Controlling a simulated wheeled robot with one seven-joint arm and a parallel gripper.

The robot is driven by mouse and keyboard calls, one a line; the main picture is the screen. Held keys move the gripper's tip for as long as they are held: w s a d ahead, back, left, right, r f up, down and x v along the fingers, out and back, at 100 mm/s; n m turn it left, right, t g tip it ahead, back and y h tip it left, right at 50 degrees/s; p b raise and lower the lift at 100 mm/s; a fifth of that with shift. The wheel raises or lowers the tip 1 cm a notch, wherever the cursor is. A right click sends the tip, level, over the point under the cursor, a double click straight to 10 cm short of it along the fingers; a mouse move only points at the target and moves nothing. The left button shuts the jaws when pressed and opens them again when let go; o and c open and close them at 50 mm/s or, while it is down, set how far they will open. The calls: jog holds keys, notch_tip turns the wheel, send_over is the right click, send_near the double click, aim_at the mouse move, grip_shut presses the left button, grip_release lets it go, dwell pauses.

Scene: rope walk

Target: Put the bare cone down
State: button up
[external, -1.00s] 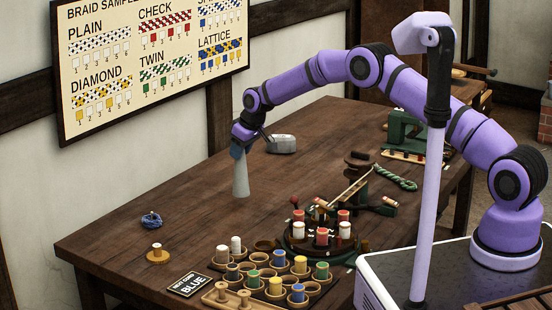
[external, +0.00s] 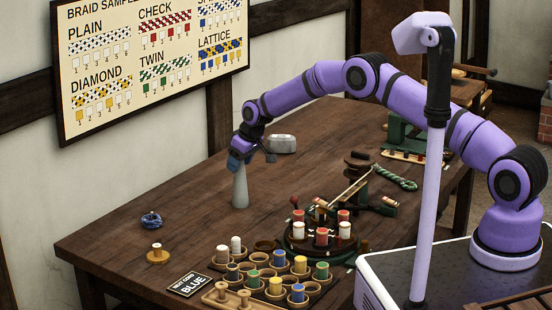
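The bare cone (external: 240,189) is a tall, pale grey taper, upright at the left middle of the wooden table. My gripper (external: 239,163) points down over its narrow top, with the fingers at the tip. It looks shut on the cone, though the fingers are small and partly hide the tip. The cone's base is at or very near the tabletop; I cannot tell if it touches.
A grey metal block (external: 282,144) lies behind the cone. A round stand of bobbins (external: 322,236) is to the right, and a tray of colored spools (external: 275,270) is in front. Bare tabletop (external: 195,215) surrounds the cone.

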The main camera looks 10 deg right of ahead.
jog(key=v, duration=1.2)
jog(key=shift+r, duration=0.1)
jog(key=s+d+r+m, duration=0.2)
jog(key=s+d+r, duration=0.2)
jog(key=d+r, duration=1.05)
jog(key=s+d+r+m+t+h, duration=0.1)
jog(key=s+d+r+m+h, duration=0.1)
jog(key=s+d+r, duration=1.2)
jog(key=s+d+r+m, duration=0.2)
jog(key=s+d+r, duration=0.1)
jog(key=s+d, duration=0.95)
jog(key=s+d+f+m, duration=0.1)
jog(key=s+d+f, duration=0.1)
jog(key=s, duration=0.8)
jog(key=s+d+f+m+t+h, duration=0.1)
jog(key=s+d+f+m, duration=0.1)
jog(key=s, duration=0.8)
jog(key=shift+d+f, duration=0.7)
jog(key=shift+f, duration=0.2)
